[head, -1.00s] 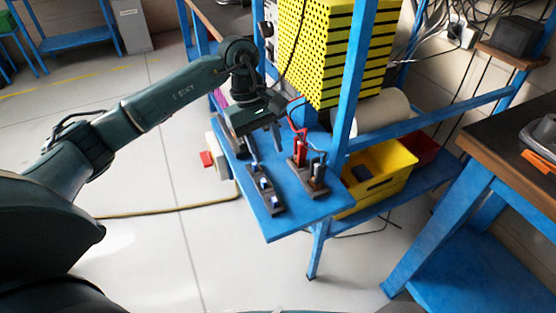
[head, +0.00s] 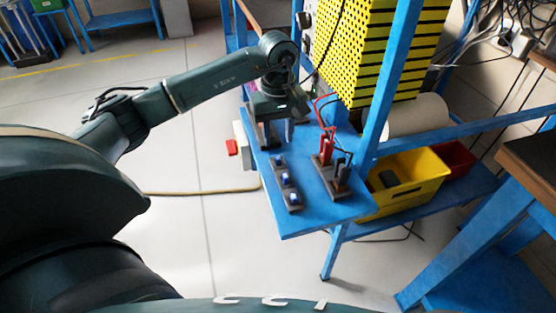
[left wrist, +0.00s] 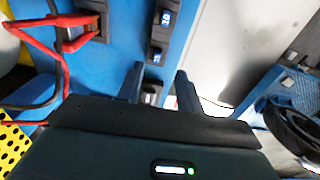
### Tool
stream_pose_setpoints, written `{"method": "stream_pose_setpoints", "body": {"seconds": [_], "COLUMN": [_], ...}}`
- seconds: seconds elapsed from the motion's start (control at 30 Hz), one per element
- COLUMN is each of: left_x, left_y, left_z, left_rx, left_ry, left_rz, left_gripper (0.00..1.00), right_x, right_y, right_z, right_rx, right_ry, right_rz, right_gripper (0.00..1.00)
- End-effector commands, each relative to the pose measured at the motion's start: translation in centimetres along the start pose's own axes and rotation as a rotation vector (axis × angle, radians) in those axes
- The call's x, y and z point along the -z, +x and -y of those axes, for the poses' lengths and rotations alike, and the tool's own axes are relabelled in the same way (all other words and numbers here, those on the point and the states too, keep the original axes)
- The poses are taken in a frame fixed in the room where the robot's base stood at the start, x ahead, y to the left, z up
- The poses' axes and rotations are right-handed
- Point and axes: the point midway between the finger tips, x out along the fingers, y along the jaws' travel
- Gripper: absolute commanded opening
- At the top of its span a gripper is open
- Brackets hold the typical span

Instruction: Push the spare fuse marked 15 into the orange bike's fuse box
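A dark fuse rack (head: 291,200) with several small blue-topped fuses (head: 286,179) lies on the blue shelf. In the left wrist view two blue labelled fuses (left wrist: 164,18) sit in the rack; I cannot read a 15. My left gripper (head: 270,142) points down over the shelf, at the rack's far end. In the left wrist view its two fingers (left wrist: 158,88) are apart, and a small pale piece (left wrist: 151,93) shows between them; contact cannot be told. The orange bike and its fuse box are not visible. My right gripper is not in view.
Red and black probes (head: 327,150) with cables stand in a holder right of the rack. A blue post (head: 391,85) and a yellow perforated box (head: 365,50) rise behind. A yellow bin (head: 410,175) is on the lower shelf. Floor at left is mostly clear.

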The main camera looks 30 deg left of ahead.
Motion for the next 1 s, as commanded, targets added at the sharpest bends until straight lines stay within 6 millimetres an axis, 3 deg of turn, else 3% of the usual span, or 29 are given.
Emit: {"method": "stream_pose_setpoints", "body": {"seconds": [0.2,0.57,0.83,1.0], "left_x": [0.0,0.1,0.4,0.4], "left_y": [2.3,2.7,6.4,7.6], "left_z": [0.0,0.0,-0.2,-0.3], "left_rx": [-0.001,0.000,0.001,-0.001], "left_ry": [0.000,0.000,-0.002,0.000], "left_rz": [0.000,0.000,0.002,0.000], "left_gripper": [0.36,0.36,0.36,0.36], "right_x": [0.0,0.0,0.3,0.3], "right_y": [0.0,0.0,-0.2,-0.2], "right_z": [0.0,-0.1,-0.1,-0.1], "right_rx": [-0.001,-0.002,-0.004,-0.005], "right_ry": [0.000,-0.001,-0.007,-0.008], "right_rz": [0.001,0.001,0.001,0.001], "right_gripper": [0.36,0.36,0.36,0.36]}}
